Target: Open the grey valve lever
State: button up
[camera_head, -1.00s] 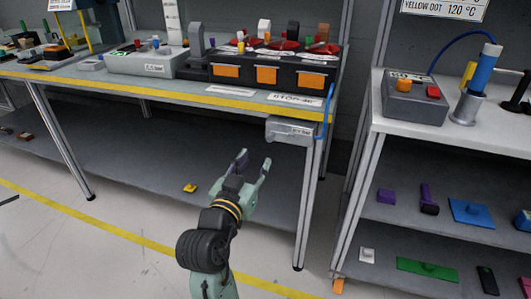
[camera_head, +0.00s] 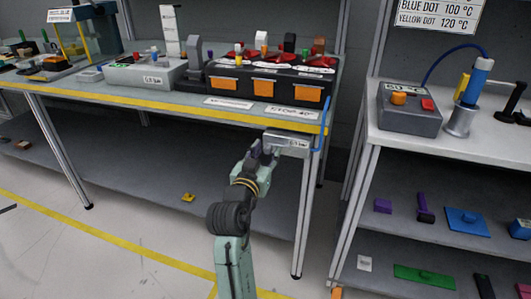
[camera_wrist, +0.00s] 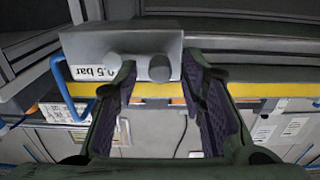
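A grey box (camera_head: 291,143) with a white label hangs under the front right corner of the workbench, beside a blue hose. My gripper (camera_head: 264,148) is at the left end of the box. In the wrist view my gripper (camera_wrist: 161,78) is open, its fingers on either side of the right-hand knob. Contact cannot be told.
The yellow-edged workbench (camera_head: 180,103) is just above my gripper. A blue hose (camera_head: 322,135) runs down beside the box, near a table leg (camera_head: 303,215). An upright grey piece (camera_head: 194,50) stands on the bench. A shelf unit (camera_head: 450,148) is at the right.

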jog(key=shift+c, duration=0.3)
grip_shut()
jog(key=shift+f, duration=0.1)
jog(key=n+p, duration=0.1)
jog(key=n, duration=0.1)
jog(key=f+n+p, duration=0.1)
jog(key=n, duration=0.1)
jog(key=f+n+p, duration=0.1)
jog(key=n, duration=0.1)
jog(key=shift+s+d+f, duration=0.15)
jog(key=shift+d+f, duration=0.05)
jog(key=shift+d, duration=0.1)
jog(key=shift+s+d+f+n+p, duration=0.2)
jog(key=shift+d+f+n+p, duration=0.35)
jog(key=shift+n+p, duration=1.2)
jog(key=shift+s+d+f+n+p, duration=0.3)
jog(key=shift+d+n+p, duration=0.7)
jog(key=shift+n, duration=1.25)
jog(key=shift+s+d+f+n+p, duration=0.15)
jog(key=shift+d+f+n+p, duration=0.3)
jog(key=shift+n+p, duration=1.4)
jog(key=shift+n, duration=0.25)
